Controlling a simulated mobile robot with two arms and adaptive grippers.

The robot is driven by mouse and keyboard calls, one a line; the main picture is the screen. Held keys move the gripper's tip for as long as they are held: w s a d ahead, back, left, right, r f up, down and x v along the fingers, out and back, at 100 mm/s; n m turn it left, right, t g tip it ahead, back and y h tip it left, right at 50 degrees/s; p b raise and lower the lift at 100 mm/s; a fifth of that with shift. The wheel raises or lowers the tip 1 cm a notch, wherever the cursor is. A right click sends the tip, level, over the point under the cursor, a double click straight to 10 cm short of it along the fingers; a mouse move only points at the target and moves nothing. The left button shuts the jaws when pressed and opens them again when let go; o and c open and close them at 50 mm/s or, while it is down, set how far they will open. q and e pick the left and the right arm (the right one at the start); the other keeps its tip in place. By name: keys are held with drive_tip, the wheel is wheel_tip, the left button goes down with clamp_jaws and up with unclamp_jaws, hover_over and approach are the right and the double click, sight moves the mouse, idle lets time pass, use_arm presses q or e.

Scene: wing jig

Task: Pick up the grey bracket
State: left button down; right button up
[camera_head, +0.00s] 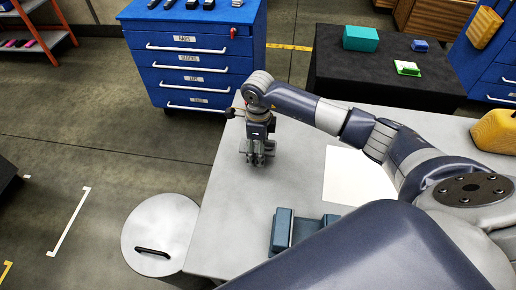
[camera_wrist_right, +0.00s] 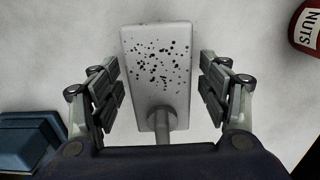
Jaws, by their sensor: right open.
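The grey bracket (camera_wrist_right: 156,65) shows in the right wrist view as a pale grey rectangular plate with black specks and a short round post at its lower end. It lies between the two fingers of my right gripper (camera_wrist_right: 160,88), with a gap on each side. The right gripper is open and touches neither side of the plate. In the head view the right gripper (camera_head: 258,160) points down over the left part of the grey table, and I cannot make out the bracket apart from it. My left gripper is not in view.
A blue block-like fixture (camera_head: 283,230) stands nearer on the table (camera_head: 225,210); it also shows in the wrist view (camera_wrist_right: 28,142). A white sheet (camera_head: 350,178) lies on the table. Blue drawers (camera_head: 190,65) stand behind.

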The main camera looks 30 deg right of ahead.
drive_tip(key=shift+f, duration=1.15)
drive_tip(key=c, duration=1.2)
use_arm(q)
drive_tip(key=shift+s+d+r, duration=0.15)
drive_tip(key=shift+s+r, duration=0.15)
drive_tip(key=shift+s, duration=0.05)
use_arm(e)
drive_tip(key=shift+c, duration=1)
drive_tip(key=shift+w+r, duration=0.1)
drive_tip(key=shift+r, duration=0.05)
